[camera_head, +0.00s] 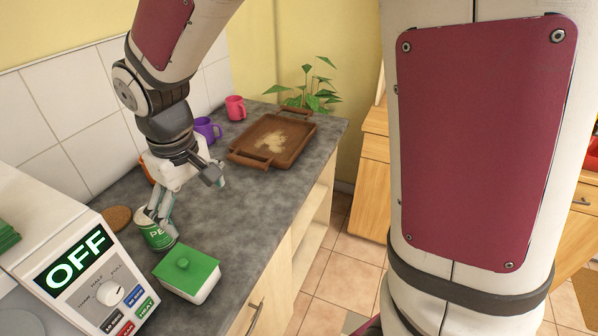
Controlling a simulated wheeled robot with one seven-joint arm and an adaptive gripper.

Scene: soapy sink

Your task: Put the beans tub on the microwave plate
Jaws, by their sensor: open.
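My gripper (160,213) points down at a green and white can (156,236) with a partly hidden label that starts "PE". Its fingers are open at the can's upper part; I cannot tell whether they touch it. A white tub with a green lid (188,273) stands on the counter just in front of the can, apart from my gripper. No label reading beans shows on it. The microwave (85,268) is at the left, with "OFF" on its display. A grey rounded surface (18,322) shows at the lower left corner, cut off; I cannot tell whether it is the plate.
A brown tray (240,156), a purple mug (206,131), a pink mug (235,108) and a plant (308,90) stand farther back on the grey counter (257,205). A brown round mat (117,217) lies behind the can. The counter right of the can is clear.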

